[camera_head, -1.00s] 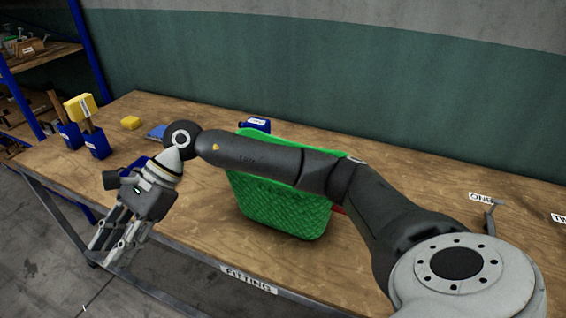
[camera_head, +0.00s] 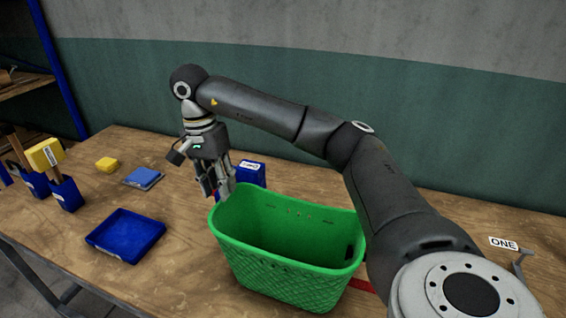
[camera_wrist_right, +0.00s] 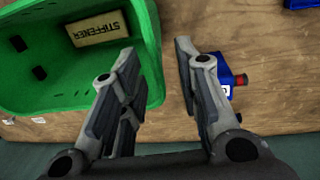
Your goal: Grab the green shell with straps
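A green basket-like shell (camera_head: 290,268), open at the top with woven-textured sides, stands upright on the wooden table. It also shows in the right wrist view (camera_wrist_right: 75,93), with a tan block labelled STIFFENER (camera_wrist_right: 100,29) inside. I cannot make out straps on it. My right gripper (camera_head: 222,192) points down at the shell's back left corner. In the right wrist view the gripper (camera_wrist_right: 155,55) is open and empty, with the shell's rim showing between its fingers. I cannot tell whether the fingers reach below the rim. My left gripper is not in view.
A small blue box (camera_head: 252,174) stands close behind the gripper. A blue tray (camera_head: 126,234), a blue flat piece (camera_head: 143,177), a yellow block (camera_head: 107,164) and blue holders (camera_head: 66,194) lie left. A red strip (camera_head: 361,285) lies right of the shell.

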